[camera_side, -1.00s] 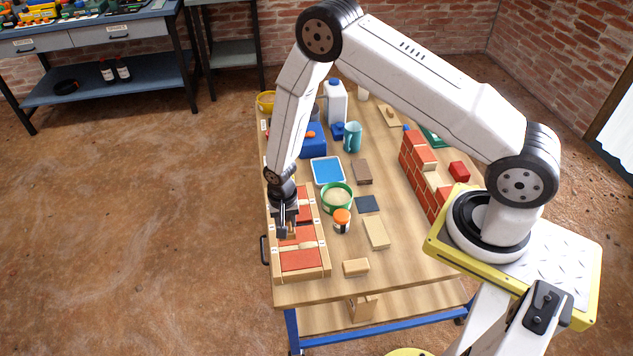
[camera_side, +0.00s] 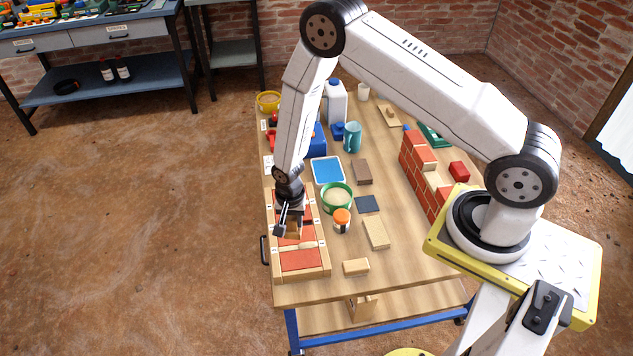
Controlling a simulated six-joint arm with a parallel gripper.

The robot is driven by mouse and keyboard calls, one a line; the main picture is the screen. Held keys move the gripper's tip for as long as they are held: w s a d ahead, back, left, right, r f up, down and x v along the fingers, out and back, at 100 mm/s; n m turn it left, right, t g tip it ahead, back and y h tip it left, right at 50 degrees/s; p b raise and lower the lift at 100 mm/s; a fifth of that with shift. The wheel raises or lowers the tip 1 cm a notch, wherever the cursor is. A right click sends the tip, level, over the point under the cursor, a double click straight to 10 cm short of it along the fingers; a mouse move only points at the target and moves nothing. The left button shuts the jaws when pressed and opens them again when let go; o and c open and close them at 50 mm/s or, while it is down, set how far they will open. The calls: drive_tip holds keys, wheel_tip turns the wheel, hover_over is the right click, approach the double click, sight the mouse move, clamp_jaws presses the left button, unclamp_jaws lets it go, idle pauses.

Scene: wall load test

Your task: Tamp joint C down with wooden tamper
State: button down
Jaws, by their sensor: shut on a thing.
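My gripper (camera_side: 285,220) is at the wooden frame (camera_side: 320,272) on the table's left side, which holds red bricks (camera_side: 301,260) with light joints between them. My gripper is shut on a small brown wooden piece, seemingly the wooden tamper (camera_side: 294,230), largely covered by the fingers. The piece is over the middle of the frame, near a pale joint strip (camera_side: 300,246). I cannot tell whether it touches the joint. The joint labels are too small to read, so I cannot tell which is joint C.
Wooden blocks (camera_side: 356,267) lie nearby. A partial brick wall (camera_side: 416,165) stands at the right. The table's front right is clear.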

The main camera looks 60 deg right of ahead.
drive_tip(key=s+d+m, duration=0.1)
drive_tip(key=m, duration=0.1)
drive_tip(key=s+m, duration=0.1)
drive_tip(key=m, duration=0.1)
drive_tip(key=d+m, duration=0.1)
drive_tip(key=m, duration=0.1)
drive_tip(key=shift+s+d+r, duration=0.1)
drive_tip(key=shift+s+d, duration=0.2)
drive_tip(key=shift+s, duration=0.1)
wheel_tip(320, 180, down, 6)
idle(0.7)
drive_tip(key=shift+f, duration=0.65)
idle(2.5)
wheel_tip(320, 180, up, 7)
idle(1.3)
drive_tip(key=shift+r, duration=0.1)
idle(0.5)
